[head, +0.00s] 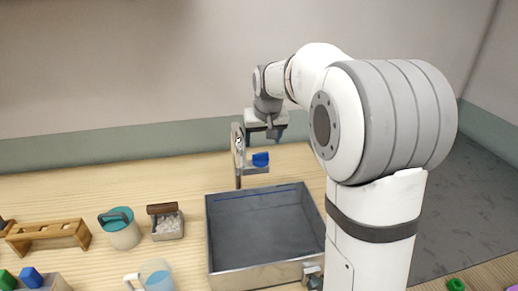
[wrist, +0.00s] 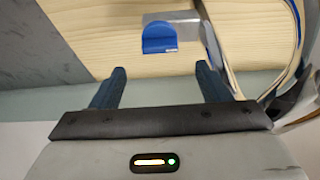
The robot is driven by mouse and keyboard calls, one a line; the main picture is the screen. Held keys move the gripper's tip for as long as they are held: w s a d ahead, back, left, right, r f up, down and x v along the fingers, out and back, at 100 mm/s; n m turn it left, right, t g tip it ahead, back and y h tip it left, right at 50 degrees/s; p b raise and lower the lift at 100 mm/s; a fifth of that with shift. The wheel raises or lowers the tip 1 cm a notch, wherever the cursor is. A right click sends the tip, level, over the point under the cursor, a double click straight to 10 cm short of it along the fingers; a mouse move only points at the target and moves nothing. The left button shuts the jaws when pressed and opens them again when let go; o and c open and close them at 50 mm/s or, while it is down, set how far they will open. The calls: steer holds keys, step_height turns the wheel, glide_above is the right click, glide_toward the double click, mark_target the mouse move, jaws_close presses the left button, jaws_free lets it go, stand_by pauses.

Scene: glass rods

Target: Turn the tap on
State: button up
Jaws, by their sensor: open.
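The tap (head: 238,160) is a grey upright post behind the basin, with a short horizontal arm and a blue part (head: 260,159) on it. In the wrist view the blue part (wrist: 160,38) lies just beyond the fingertips, roughly centred between them, beside a grey metal piece. My gripper (head: 266,137) hangs just above the blue part, open and empty. In the wrist view both dark fingers of my gripper (wrist: 160,69) are apart, and I see no contact with the blue part.
A dark grey basin (head: 211,240) stands in front of the tap. The wall is behind.

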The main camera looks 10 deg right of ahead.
mark_target(260, 153)
steer(key=x, duration=0.7)
steer(key=shift+p, duration=0.35)
steer(key=shift+c, duration=0.4)
steer(key=c, duration=0.9)
